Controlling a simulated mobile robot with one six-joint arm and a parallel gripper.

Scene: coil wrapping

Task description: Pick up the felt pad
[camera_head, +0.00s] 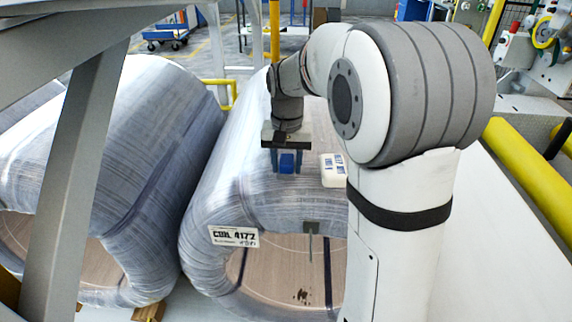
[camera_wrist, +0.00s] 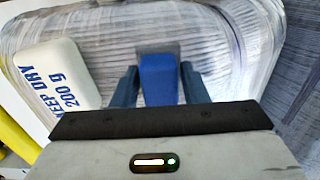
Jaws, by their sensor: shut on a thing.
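The felt pad, a small blue block (camera_head: 287,162), is between the two fingers of my gripper (camera_head: 287,168), above the top of the wrapped coil. In the wrist view the felt pad (camera_wrist: 159,80) sits upright in the middle, with a blue-grey finger of my gripper (camera_wrist: 159,88) close on each side. The gripper is shut on it. I cannot tell whether its underside touches the coil.
The coil (camera_head: 233,170) carries a label reading COIL 4177 (camera_head: 234,236). A white "KEEP DRY 200 g" packet (camera_wrist: 57,78) lies beside the gripper. A grey clip (camera_head: 311,227) sits on the coil's near edge. Another wrapped coil (camera_head: 150,150) stands left; a yellow rail (camera_head: 530,175) runs right.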

